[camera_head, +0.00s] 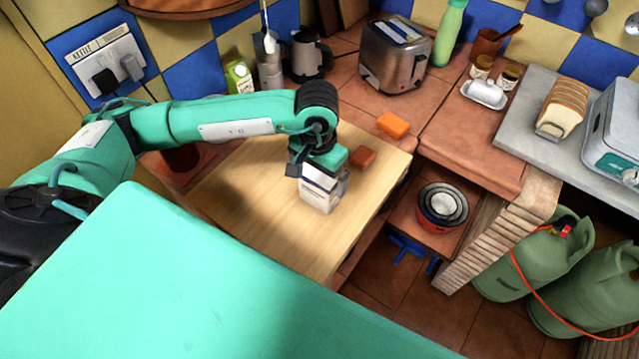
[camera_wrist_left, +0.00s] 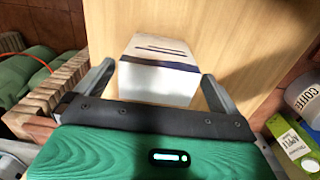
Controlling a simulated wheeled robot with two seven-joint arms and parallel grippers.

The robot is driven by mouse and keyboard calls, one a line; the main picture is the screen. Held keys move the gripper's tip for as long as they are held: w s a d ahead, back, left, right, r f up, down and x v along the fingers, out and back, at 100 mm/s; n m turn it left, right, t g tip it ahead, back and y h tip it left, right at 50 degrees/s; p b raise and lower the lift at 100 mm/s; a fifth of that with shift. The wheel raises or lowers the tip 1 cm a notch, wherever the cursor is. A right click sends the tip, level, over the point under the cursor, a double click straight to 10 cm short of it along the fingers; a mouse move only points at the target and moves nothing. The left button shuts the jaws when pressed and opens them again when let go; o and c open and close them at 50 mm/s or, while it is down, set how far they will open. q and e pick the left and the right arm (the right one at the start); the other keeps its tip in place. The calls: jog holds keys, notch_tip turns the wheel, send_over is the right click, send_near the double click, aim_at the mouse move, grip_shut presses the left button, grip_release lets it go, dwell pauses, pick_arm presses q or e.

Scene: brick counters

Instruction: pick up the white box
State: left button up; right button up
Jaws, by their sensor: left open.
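The white box (camera_head: 320,192), with a dark band, stands on the light wooden board (camera_head: 250,215) in the head view. My left gripper (camera_head: 319,181) is at the box from above and hides part of it. In the left wrist view the white box (camera_wrist_left: 158,72) lies between the two open fingers of the left gripper (camera_wrist_left: 155,85). A gap shows between the box and the fingers there. My right gripper is not in view.
A small brown block (camera_head: 362,157) lies on the board just behind the box, and an orange sponge (camera_head: 393,125) lies beyond. A toaster (camera_head: 395,55) stands farther back. The board's front left is clear.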

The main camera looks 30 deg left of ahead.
pick_arm(q)
notch_tip(320, 180, down, 3)
jog(key=shift+w+d+f+p, duration=0.1)
jog(key=shift+f+p, duration=0.05)
jog(key=shift+p, duration=0.65)
jog(key=shift+f, duration=0.5)
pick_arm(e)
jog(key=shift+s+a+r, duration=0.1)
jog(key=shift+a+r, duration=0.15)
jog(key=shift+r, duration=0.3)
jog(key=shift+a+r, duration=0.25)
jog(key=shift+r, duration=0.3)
pick_arm(q)
jog(key=c, duration=0.9)
jog(key=shift+c, duration=0.6)
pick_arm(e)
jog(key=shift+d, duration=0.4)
